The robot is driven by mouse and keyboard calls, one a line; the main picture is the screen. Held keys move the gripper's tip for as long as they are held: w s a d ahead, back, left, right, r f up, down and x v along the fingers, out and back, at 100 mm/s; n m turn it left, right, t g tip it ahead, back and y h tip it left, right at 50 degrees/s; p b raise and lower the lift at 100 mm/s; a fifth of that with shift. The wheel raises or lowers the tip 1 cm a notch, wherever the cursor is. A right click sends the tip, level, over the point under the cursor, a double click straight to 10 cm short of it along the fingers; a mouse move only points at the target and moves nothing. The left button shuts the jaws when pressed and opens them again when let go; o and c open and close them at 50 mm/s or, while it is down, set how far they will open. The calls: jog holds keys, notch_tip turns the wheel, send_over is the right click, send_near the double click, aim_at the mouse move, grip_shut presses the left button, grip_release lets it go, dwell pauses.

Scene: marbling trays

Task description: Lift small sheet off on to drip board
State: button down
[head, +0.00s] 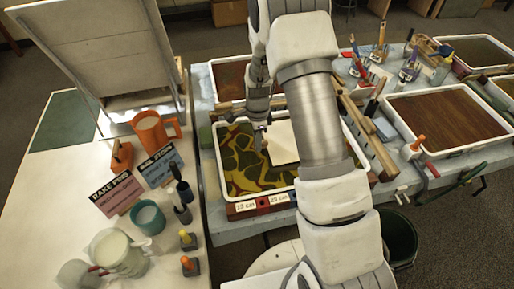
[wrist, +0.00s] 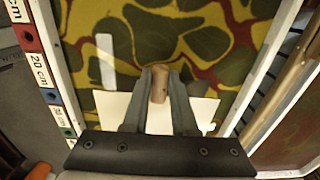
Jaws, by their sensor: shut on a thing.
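The small sheet (head: 284,144) is cream-white and lies over the green, yellow and red marbled surface in the near tray (head: 222,180). In the wrist view the sheet (wrist: 203,112) shows on both sides of my fingers. My gripper (wrist: 160,78) is shut on a short wooden peg-like piece (wrist: 159,88), low over the sheet. Whether this piece is joined to the sheet is hidden. In the head view my gripper (head: 262,128) is above the tray, at the sheet's left edge. A large pale board (head: 95,45) leans at the upper left; it may be the drip board.
A wooden rail (head: 368,140) runs along the tray's right side. A brown-filled tray (head: 448,118) is farther right.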

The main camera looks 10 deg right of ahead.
jog(key=s+d+r, duration=0.1)
jog(key=d+r, duration=0.1)
jog(key=d, duration=0.1)
jog(key=s+d+r, duration=0.1)
jog(key=d+r, duration=0.1)
jog(key=d, duration=0.2)
jog(key=s+d+r, duration=0.2)
jog(key=d, duration=0.1)
jog(key=shift+d+r, duration=0.2)
jog(key=shift+s+d+r, duration=0.1)
jog(key=shift+d+r, duration=0.05)
jog(key=shift+r, duration=0.2)
jog(key=shift+y, duration=0.6)
jog(key=shift+r+p, duration=1.45)
jog(key=shift+r, duration=0.7)
notch_tip(320, 180, up, 7)
jog(key=p, duration=0.5)
